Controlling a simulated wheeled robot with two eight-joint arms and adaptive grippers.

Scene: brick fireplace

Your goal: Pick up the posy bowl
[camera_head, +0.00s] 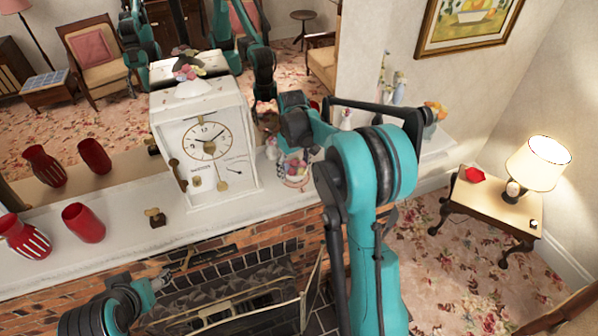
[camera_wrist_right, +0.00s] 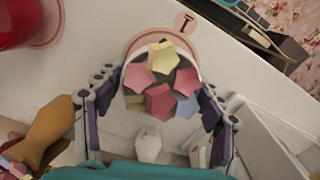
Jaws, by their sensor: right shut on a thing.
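The posy bowl (camera_wrist_right: 162,82) shows from above in the right wrist view, with faceted yellow, pink, red and blue flowers. My right gripper (camera_wrist_right: 160,112) has one finger on each side of it and is shut on it. In the head view the posy bowl (camera_head: 296,172) is small, just right of the clock, under my right gripper (camera_head: 292,158), which my arm partly hides. I cannot tell whether the bowl touches the mantel. My left gripper (camera_head: 160,280) is low in front of the fireplace; its fingers are too small to read.
A white clock (camera_head: 207,140) stands close left of the bowl on the mantel (camera_head: 125,200). Red vases (camera_head: 84,223) stand farther left. The wrist view shows a red vessel (camera_wrist_right: 25,22) and an orange-brown object (camera_wrist_right: 45,132) nearby. A lamp table (camera_head: 495,205) stands at right.

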